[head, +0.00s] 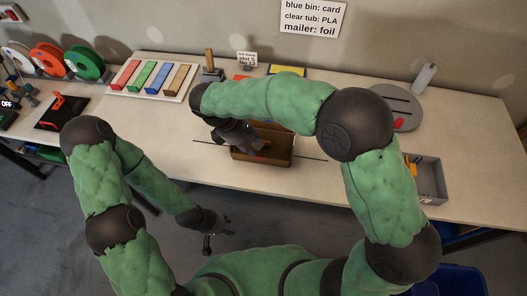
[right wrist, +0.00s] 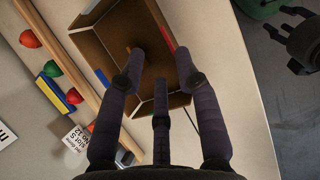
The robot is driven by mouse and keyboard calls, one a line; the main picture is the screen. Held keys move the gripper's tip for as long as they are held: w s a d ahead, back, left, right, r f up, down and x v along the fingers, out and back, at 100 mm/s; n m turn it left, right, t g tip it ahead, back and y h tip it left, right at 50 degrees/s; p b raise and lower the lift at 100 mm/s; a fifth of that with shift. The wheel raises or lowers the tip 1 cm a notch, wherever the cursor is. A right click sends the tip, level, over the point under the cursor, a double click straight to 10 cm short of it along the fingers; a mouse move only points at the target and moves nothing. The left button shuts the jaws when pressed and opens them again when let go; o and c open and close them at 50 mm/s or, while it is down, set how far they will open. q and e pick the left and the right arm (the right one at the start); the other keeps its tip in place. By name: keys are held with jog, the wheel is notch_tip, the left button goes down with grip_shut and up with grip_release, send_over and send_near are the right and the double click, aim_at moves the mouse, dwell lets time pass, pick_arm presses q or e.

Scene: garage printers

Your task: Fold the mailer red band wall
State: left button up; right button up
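The mailer (head: 262,158) is an open brown cardboard box on the middle of the table; it also shows in the right wrist view (right wrist: 165,15). In that view a red band (right wrist: 163,30) runs along one side wall and a blue band (right wrist: 102,77) shows at another. My right gripper (right wrist: 160,60) has its fingers spread over the box, one fingertip close to the red-banded side. I cannot tell whether it touches. My right arm hides part of the box in the head view. My left gripper (head: 218,232) is open and empty, low in front of the table.
A tray with coloured strips (head: 153,80) and filament spools (head: 84,61) stand at the back left. A grey bin (head: 432,180) and a round grey plate (head: 397,106) are on the right. The table left of the mailer is largely clear.

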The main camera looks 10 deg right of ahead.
aim_at(264, 159)
jog(key=b+x, duration=0.2)
jog(key=x, duration=0.8)
jog(key=shift+s+b, duration=0.15)
jog(key=shift+b, duration=0.2)
grip_shut()
